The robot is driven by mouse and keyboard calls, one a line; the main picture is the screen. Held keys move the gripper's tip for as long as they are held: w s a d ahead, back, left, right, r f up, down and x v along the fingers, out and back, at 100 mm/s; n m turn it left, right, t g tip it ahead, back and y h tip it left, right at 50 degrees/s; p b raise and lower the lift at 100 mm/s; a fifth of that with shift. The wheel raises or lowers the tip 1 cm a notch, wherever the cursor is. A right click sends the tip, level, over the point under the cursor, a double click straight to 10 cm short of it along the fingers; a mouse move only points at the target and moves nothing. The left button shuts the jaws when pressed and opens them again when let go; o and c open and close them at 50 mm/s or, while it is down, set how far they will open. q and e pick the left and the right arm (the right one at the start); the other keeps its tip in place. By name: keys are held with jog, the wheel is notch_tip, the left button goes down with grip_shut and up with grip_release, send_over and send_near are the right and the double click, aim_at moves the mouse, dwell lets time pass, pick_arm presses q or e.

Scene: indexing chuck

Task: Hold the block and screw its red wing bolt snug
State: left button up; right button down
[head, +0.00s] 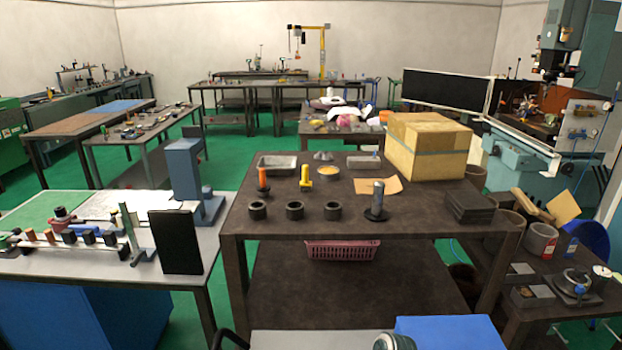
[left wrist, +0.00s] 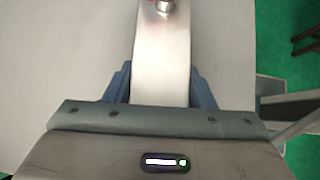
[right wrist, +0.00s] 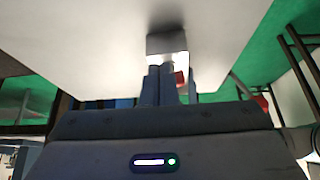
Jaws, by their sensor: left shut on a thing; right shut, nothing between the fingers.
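In the left wrist view, a smooth silvery metal block (left wrist: 165,60) stands between the blue fingers of my left gripper (left wrist: 163,85), which is shut on it. A bit of the red wing bolt (left wrist: 152,2) and a round metal part show at the block's far end, cut off by the top edge. In the right wrist view, my right gripper (right wrist: 160,75) is shut and empty. A small red piece (right wrist: 180,78), likely the wing bolt, shows just right of its fingertips. A grey block face (right wrist: 167,42) lies just beyond them. I cannot tell whether the fingers touch either.
Neither gripper shows clearly in the head view. A dark table (head: 345,225) holds black rings, a cardboard box (head: 428,145) and small trays. A light bench (head: 190,280) with a black panel (head: 175,242) stands at left. A pale surface fills much of both wrist views.

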jog(key=shift+s+a, duration=0.2)
jog(key=shift+a, duration=0.4)
dwell(0.6)
jog(key=shift+s+d, duration=0.1)
jog(key=shift+s, duration=0.3)
dwell(0.3)
jog(key=shift+s, duration=0.25)
dwell(0.5)
jog(key=shift+s+d, duration=0.1)
jog(key=shift+d, duration=0.25)
notch_tip(320, 180, up, 6)
dwell(0.4)
jog(key=shift+a, duration=0.1)
